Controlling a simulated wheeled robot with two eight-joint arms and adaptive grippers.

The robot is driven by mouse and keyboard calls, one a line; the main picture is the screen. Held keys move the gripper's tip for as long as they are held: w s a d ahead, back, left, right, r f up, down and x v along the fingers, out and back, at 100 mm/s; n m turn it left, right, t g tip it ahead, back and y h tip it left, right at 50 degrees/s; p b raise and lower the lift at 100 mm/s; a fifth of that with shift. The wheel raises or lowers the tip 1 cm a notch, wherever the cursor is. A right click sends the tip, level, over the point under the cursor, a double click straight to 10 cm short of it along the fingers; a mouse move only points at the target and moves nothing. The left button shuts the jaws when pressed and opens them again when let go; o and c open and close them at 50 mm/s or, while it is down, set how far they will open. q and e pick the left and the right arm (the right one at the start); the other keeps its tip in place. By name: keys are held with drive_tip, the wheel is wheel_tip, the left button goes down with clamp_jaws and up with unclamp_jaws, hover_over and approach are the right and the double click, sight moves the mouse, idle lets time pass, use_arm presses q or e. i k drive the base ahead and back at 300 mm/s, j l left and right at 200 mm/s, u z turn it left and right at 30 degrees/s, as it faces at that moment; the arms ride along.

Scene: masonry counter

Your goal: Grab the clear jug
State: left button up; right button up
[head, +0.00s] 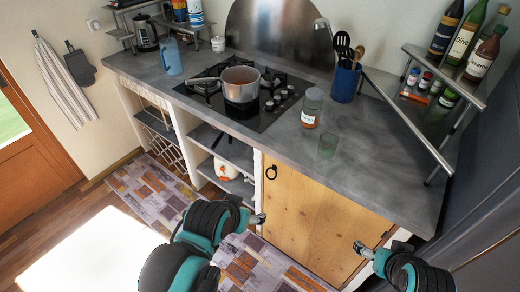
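A see-through bluish jug (171,57) stands upright on the left part of the grey counter (140,66), to the left of the stove. It is the only jug-like clear vessel I see. My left gripper (259,218) is in front of the wooden cabinet door, below the counter top and far from the jug. My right gripper (361,249) is low at the right, in front of the cabinet's right edge. Both grippers are small in the picture and their fingers are hard to make out. Nothing shows in either one.
A pot (241,88) sits on the black stove (262,117). Bottles (463,42) and jars fill the right corner shelves. The counter's right front is clear.

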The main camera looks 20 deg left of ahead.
sight(170, 54)
drive_tip(key=u, duration=1.3)
drive_tip(key=i+u, duration=0.25)
drive_tip(key=j+u, duration=0.1)
drive_tip(key=u, duration=0.2)
drive_tip(key=i+j+z, duration=0.1)
drive_tip(key=i, duration=2.25)
